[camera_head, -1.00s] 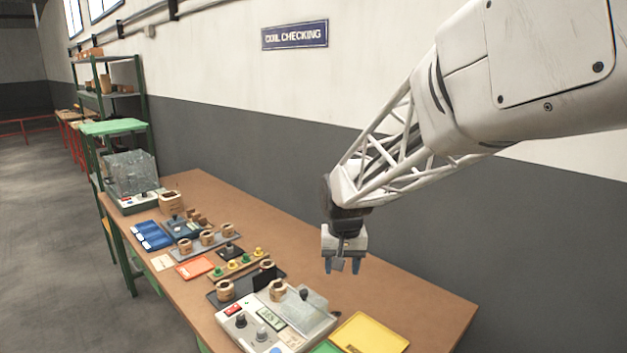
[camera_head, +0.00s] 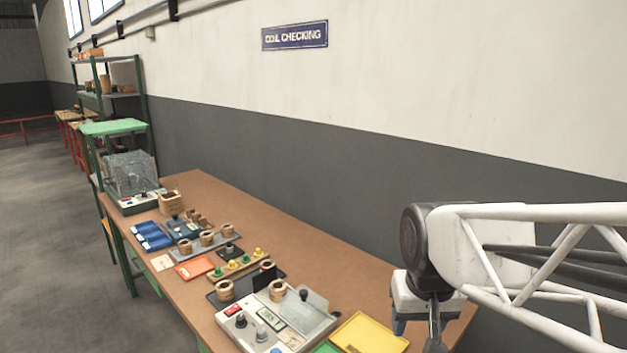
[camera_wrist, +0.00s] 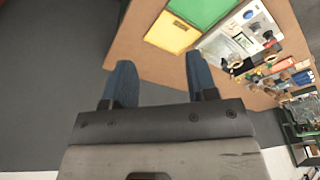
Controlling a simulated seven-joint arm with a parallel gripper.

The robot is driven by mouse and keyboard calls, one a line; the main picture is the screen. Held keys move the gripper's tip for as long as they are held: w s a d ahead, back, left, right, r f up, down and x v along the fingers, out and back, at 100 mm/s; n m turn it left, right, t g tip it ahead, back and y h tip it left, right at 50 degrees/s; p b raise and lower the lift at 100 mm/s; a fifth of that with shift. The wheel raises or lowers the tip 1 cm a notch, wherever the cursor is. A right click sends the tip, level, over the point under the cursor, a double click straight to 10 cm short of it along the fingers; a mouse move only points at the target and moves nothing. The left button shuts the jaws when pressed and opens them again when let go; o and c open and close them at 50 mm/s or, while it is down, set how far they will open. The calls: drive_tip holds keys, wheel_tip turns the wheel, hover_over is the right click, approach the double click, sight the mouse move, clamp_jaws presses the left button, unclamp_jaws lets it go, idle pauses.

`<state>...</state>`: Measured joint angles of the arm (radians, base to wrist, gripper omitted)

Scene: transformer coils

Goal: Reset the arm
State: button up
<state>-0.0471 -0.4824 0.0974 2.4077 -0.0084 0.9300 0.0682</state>
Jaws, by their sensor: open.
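My gripper (camera_wrist: 160,80) is open in the wrist view, with its two blue-grey fingers apart and nothing between them. In the head view my gripper (camera_head: 418,325) hangs at the lower right, over the right end of the brown workbench (camera_head: 340,270). Its fingertips are partly hidden there by its own body and the picture edge. The white test unit (camera_head: 265,325) with knobs and a clear cover stands to its left. Several wound coils stand on the bench, one on the unit (camera_head: 277,290) and one just left of it (camera_head: 225,290).
A yellow tray (camera_head: 370,335) lies close to my gripper, beside a green one (camera_head: 326,347). An orange tray (camera_head: 195,268), blue bins (camera_head: 150,236) and a mesh-covered device (camera_head: 132,175) stand farther back. The grey wall (camera_head: 300,150) runs behind the bench. The bench's back strip is clear.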

drive_tip(key=s+d+f, duration=0.1)
drive_tip(key=s+d, duration=0.1)
drive_tip(key=s, duration=0.6)
drive_tip(key=shift+f, duration=0.15)
